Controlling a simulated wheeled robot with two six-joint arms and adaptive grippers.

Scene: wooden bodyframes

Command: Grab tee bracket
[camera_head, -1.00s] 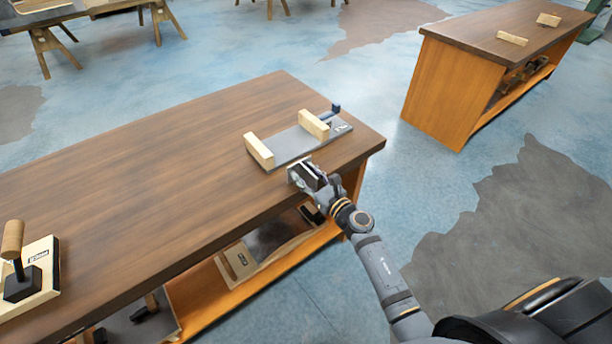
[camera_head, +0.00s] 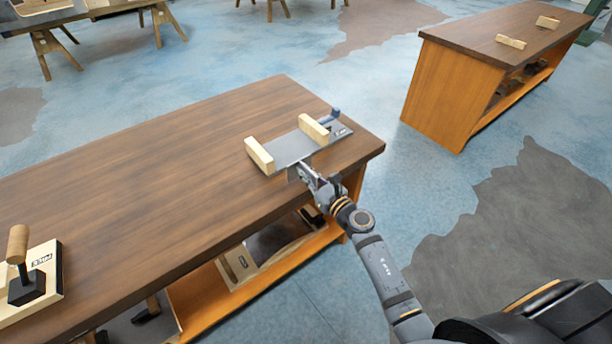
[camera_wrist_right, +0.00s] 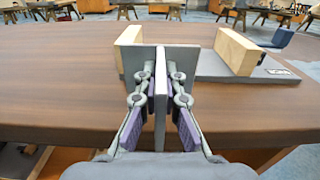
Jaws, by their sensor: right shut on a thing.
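The tee bracket (camera_wrist_right: 161,85) is a grey metal piece with an upright flange and a plate running toward me. My right gripper (camera_wrist_right: 160,110) is shut on this plate, with a finger on each side of it in the right wrist view. In the head view the right gripper (camera_head: 310,180) is at the near edge of the table, just in front of the grey board with wooden blocks. The bracket (camera_head: 293,173) shows there only as a small grey piece, mostly hidden by the gripper. My left gripper is not in view.
The grey board (camera_head: 293,148) carries two wooden blocks (camera_head: 260,155) and a blue clamp at its far end. The brown table (camera_head: 150,170) is clear in the middle. A wooden-handled tool (camera_head: 20,265) stands on a pale base at left. A shelf (camera_head: 250,260) lies below.

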